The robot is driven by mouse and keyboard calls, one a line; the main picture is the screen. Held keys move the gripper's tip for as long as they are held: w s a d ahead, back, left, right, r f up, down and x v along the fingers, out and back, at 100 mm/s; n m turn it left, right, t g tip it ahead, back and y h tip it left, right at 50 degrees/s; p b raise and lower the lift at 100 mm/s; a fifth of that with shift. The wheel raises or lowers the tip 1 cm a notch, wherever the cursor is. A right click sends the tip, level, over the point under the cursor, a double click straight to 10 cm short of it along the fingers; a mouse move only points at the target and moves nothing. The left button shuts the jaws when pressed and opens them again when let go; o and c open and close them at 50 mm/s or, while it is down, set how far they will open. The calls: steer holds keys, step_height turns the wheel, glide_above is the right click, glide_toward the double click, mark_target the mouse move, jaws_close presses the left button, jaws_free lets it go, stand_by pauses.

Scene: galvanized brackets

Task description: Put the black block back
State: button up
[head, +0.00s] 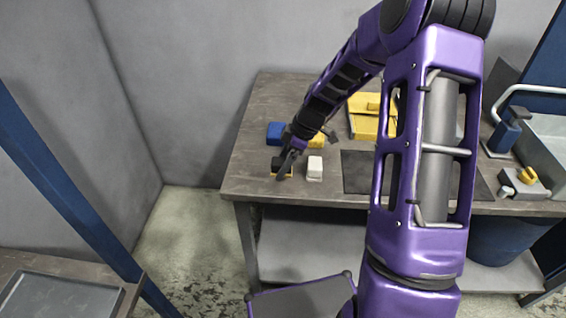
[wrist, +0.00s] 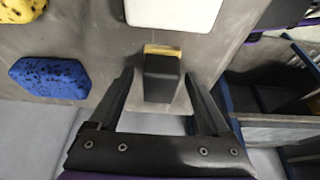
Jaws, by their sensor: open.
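The black block (wrist: 161,80) is in the middle of the wrist view, with a yellow band (wrist: 162,50) at its end. In the head view the black block (head: 280,172) is at the table's front left, partly hidden by my gripper (head: 287,164). In the wrist view my gripper (wrist: 159,78) is open, with one finger on each side of the block. Gaps show between the block and both fingers, so it is not gripped.
A white block (head: 314,168) stands just right of the black block. A blue block (head: 275,132) and a yellow block (head: 316,139) lie behind. A yellow box (head: 363,126) and a dark mat (head: 358,172) are farther right on the table (head: 245,165). Its front edge is close.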

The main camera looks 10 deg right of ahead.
steer(key=v, duration=1.2)
steer(key=shift+p, duration=0.45)
steer(key=shift+r, duration=0.15)
